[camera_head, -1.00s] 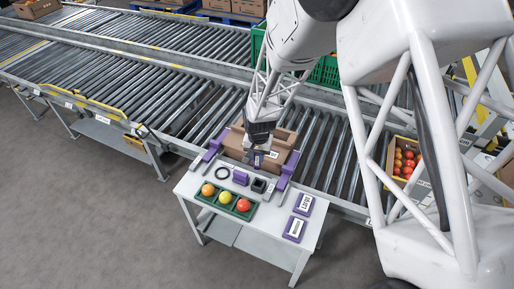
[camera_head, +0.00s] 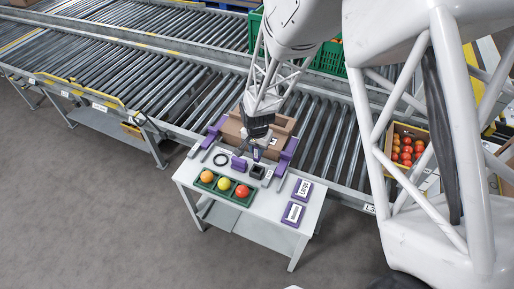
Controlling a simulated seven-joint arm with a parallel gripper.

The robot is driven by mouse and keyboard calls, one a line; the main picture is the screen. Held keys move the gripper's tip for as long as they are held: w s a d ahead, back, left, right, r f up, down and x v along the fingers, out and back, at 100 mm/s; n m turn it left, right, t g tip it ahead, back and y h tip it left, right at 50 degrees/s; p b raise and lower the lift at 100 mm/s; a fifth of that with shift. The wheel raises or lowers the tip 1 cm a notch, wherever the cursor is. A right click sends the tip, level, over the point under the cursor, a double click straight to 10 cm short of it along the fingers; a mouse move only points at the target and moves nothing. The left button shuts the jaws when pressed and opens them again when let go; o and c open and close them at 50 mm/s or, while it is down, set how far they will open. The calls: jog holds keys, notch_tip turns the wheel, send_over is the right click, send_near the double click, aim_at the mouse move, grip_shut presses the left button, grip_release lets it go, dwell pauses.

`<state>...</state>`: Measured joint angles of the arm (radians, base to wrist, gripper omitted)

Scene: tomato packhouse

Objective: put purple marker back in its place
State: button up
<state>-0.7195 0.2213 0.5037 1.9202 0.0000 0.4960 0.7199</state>
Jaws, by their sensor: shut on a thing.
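My gripper (camera_head: 257,146) hangs over the back of the small white table, just in front of the open cardboard box. It is shut on a small, partly hidden thing; a bit of purple and white (camera_head: 257,155) shows below its fingers, which I take to be the purple marker. On the table below stand a purple block (camera_head: 238,165) and, right of it, a small black open-topped holder (camera_head: 258,171). The held thing is above the table, a little behind these two. It is too small to tell whether it touches anything.
The white table (camera_head: 255,216) also holds a green tray (camera_head: 205,190) with tomatoes, a black ring (camera_head: 221,159), and two purple-edged label cards (camera_head: 302,189). Purple supports (camera_head: 287,155) flank the cardboard box (camera_head: 233,131). A roller conveyor (camera_head: 335,150) runs behind.

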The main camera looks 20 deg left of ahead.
jog(key=shift+f, duration=0.1)
jog(key=shift+f, duration=2.5)
jog(key=shift+f, duration=1.8)
jog(key=o, duration=1)
jog(key=shift+c, duration=0.2)
jog(key=c, duration=0.3)
jog(key=shift+r, duration=0.1)
jog(key=shift+r, duration=3.4)
